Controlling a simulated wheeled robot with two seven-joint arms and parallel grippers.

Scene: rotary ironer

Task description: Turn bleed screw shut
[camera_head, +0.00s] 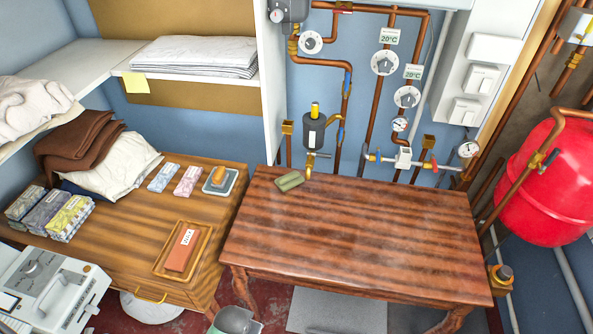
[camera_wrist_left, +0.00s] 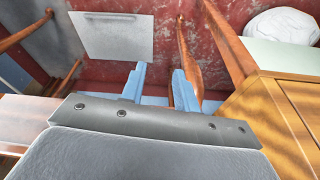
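In the head view, a dark cylindrical vessel (camera_head: 314,132) stands upright in the pipework on the blue wall, behind the table's far edge. A yellow fitting (camera_head: 315,109) is on its top and a brass elbow (camera_head: 310,165) hangs below it. I cannot tell for certain which small fitting is the bleed screw. In the left wrist view, my left gripper (camera_wrist_left: 158,78) has two blue fingers apart with nothing between them. It is low, over the red floor between the table and the wooden cabinet, well away from the pipework. My right gripper is not in view.
The dark wooden table (camera_head: 350,235) is mostly clear, with a folded green cloth (camera_head: 290,181) at its far left. A red tank (camera_head: 545,185) stands at right. The cabinet (camera_head: 120,245) holds cloths and boxes.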

